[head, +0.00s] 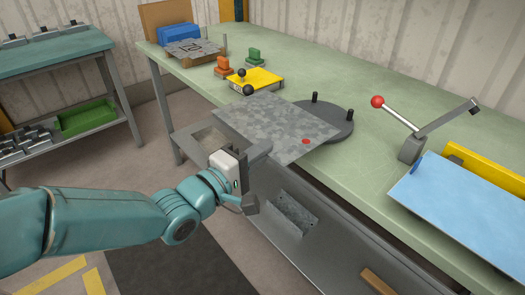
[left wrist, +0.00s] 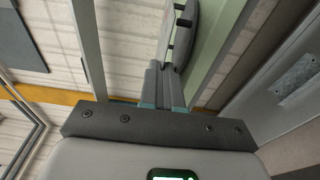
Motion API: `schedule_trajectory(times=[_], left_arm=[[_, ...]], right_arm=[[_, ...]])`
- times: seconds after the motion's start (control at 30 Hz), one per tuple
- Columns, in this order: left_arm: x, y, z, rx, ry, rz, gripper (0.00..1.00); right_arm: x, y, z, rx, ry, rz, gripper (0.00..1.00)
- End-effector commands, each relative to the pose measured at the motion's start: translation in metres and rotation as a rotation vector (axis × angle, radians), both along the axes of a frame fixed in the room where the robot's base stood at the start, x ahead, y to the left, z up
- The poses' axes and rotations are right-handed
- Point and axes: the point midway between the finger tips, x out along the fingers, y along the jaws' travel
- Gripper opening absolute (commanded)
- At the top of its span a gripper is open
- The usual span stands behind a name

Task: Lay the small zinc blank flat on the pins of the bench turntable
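The small zinc blank (head: 272,122), a mottled grey square sheet with a red dot near one corner, is in my left gripper (head: 264,150). The fingers are shut on its near edge. In the left wrist view the gripper (left wrist: 164,85) has its fingers close together, with the blank (left wrist: 165,38) seen nearly edge-on between them. The turntable (head: 338,128) is a dark grey disc on the bench with black upright pins. The blank covers its left part. In the left wrist view the turntable (left wrist: 188,42) shows its pins pointing at the blank, apparently with a gap. My right gripper is out of view.
The green bench (head: 375,175) carries a lever with a red ball (head: 377,101) and a blue sheet (head: 455,210) at right. A yellow block (head: 258,80) with black knobs stands behind the blank. A grey open-topped stand (head: 190,135) juts out left of the blank.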

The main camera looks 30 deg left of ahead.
Motion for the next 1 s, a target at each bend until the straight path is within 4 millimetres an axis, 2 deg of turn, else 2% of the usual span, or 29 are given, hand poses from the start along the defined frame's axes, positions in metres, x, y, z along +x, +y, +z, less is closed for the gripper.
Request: schedule_trajectory(times=[0.17,0.43,1.0], left_arm=[[0.014,-0.006,0.001,-0.001,-0.003,-0.003,0.00],[0.054,-0.021,0.000,0.000,-0.003,-0.003,0.00],[0.139,-0.051,-0.002,0.000,-0.003,-0.002,0.00]], right_arm=[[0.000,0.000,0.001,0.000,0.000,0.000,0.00],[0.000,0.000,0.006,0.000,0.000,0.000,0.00],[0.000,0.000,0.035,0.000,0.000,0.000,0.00]])
